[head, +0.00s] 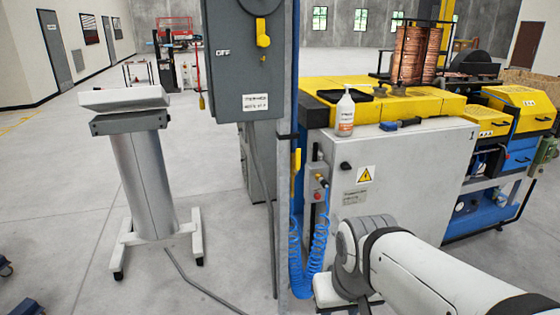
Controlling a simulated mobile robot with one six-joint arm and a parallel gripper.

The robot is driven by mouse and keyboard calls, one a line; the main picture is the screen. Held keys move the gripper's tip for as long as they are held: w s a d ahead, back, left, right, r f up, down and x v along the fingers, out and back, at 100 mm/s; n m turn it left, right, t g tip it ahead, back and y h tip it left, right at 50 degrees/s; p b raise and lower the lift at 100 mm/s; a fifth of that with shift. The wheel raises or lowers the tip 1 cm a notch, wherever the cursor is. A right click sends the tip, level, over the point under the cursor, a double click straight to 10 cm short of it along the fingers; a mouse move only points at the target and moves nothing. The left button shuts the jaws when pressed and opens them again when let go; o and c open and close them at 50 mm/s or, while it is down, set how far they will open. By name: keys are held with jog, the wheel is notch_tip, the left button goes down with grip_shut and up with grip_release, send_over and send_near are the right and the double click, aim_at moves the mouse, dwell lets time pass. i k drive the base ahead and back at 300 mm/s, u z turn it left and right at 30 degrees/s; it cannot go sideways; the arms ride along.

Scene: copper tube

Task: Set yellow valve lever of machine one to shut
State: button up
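A yellow valve lever (297,161) hangs upright on the grey post, above blue coiled hoses (296,255). Its valve body is too small to make out. Another yellow handle (263,36) sits on the grey electrical cabinet (236,80), beside the word OFF, and points down. The white-grey machine cabinet (410,165) right of the post carries a small mark that looks like a 1. My arm reaches in from the lower right, and its grey joint is in front of the machine, right of and below the lever. My gripper is not in view.
A small grey box (317,184) with a red button is right of the post. A white-topped pedestal (145,170) stands at left on open floor. A dark cable (205,288) lies on the floor.

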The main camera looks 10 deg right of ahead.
aim_at(299, 152)
jog(key=k, duration=1.3)
jog(key=z, duration=0.4)
jog(key=i, duration=2.4)
jog(key=u, duration=0.65)
jog(key=k, duration=0.9)
jog(key=u, duration=0.2)
jog(key=i, duration=0.9)
jog(key=z, duration=0.05)
